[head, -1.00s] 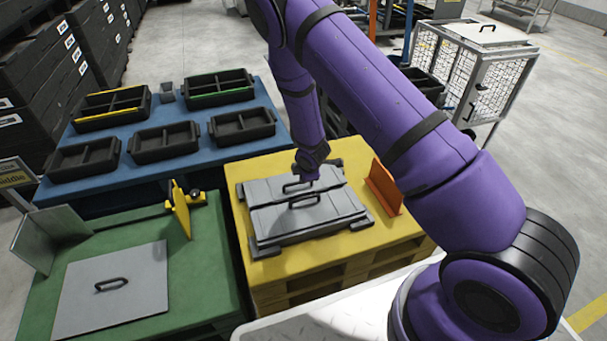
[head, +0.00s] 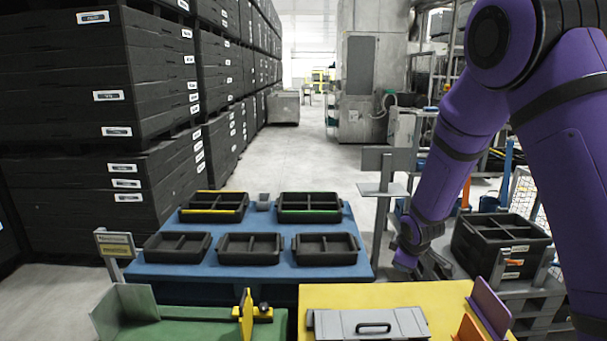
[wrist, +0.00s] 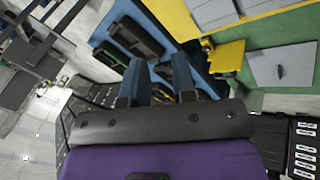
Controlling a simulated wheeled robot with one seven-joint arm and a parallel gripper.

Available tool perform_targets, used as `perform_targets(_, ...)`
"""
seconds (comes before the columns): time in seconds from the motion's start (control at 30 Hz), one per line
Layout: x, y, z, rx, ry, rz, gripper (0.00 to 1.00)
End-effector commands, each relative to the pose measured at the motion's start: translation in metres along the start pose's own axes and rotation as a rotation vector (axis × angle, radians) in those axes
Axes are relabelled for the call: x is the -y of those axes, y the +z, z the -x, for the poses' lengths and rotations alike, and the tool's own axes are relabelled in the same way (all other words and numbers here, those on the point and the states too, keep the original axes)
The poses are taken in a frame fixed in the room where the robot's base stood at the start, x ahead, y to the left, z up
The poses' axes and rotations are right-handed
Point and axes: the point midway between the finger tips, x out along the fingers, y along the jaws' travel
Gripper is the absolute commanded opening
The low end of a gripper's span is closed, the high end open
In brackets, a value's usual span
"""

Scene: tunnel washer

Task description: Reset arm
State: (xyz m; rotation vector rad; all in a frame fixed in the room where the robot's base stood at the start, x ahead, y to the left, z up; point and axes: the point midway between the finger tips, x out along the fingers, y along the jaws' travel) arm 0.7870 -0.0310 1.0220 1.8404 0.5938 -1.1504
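My gripper (head: 428,265) hangs at the end of the purple arm, right of the blue table and above the far side of the yellow table. In the wrist view its two dark blue fingers (wrist: 158,75) stand apart, with nothing seen held between them. A grey lid (head: 340,322) with a black handle lies on the yellow table (head: 440,298), clear of my gripper.
The blue table (head: 275,230) carries several black divided trays (head: 250,249). A purple upright panel (head: 490,308) and an orange one stand on the yellow table's right side. A black crate (head: 500,240) stands close to the right. Stacked black crates line the left. The aisle behind is clear.

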Motion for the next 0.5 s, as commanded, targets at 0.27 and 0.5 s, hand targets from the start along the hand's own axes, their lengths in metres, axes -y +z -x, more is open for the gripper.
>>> perform_targets(0.27,-0.018,0.013,0.103,-0.004,-0.001,-0.231,0.25)
perform_targets(0.5,-0.016,0.033,0.186,-0.007,-0.011,-0.414,0.25)
